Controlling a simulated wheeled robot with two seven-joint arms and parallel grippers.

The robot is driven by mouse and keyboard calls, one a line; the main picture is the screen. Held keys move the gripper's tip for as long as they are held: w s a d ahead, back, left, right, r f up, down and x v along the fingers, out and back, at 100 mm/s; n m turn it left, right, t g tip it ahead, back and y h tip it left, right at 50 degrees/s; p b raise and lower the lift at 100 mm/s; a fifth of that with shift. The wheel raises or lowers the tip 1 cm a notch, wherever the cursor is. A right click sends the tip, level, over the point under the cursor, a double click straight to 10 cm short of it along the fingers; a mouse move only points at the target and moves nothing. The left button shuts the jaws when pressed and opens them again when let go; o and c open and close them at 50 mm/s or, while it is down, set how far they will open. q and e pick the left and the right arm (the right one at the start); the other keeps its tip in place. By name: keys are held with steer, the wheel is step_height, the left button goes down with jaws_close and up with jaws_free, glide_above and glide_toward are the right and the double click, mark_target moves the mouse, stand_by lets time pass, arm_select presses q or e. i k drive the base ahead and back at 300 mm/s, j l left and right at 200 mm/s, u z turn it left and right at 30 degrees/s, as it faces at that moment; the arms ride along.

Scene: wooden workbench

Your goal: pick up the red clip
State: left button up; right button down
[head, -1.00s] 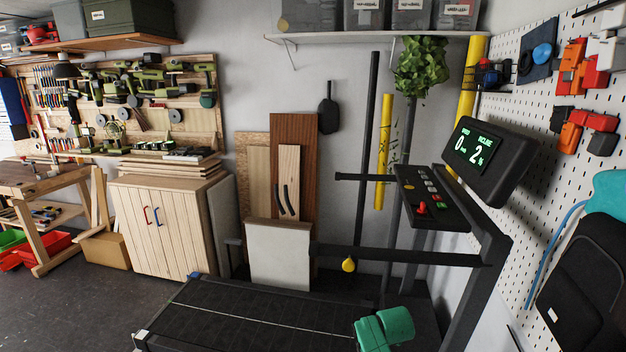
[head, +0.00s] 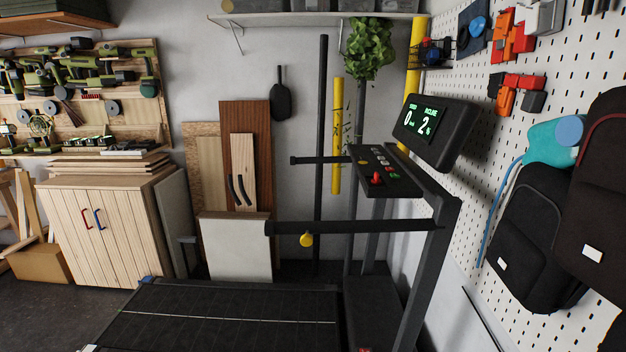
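A small red piece (head: 376,179), which looks like the red clip, stands up from the dark treadmill console (head: 398,188). It is small in the head view, and its exact shape is hard to make out. It sits below the display (head: 436,131), which reads 0 and 2 in green. Neither of my grippers is in view, and nothing is seen touching the red piece.
The treadmill's dark handrail (head: 350,227) and deck (head: 220,318) fill the lower middle. A white pegboard (head: 470,215) with black bags (head: 540,235) is on the right. A wooden cabinet (head: 105,230) stands left. Grey floor shows at lower left.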

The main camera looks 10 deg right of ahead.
mark_target(376, 181)
steer(key=i+l+z, duration=0.1)
steer(key=z, duration=0.3)
steer(key=i+z, duration=0.2)
steer(key=z, duration=0.15)
steer(key=i+z, duration=0.15)
steer(key=z, duration=0.25)
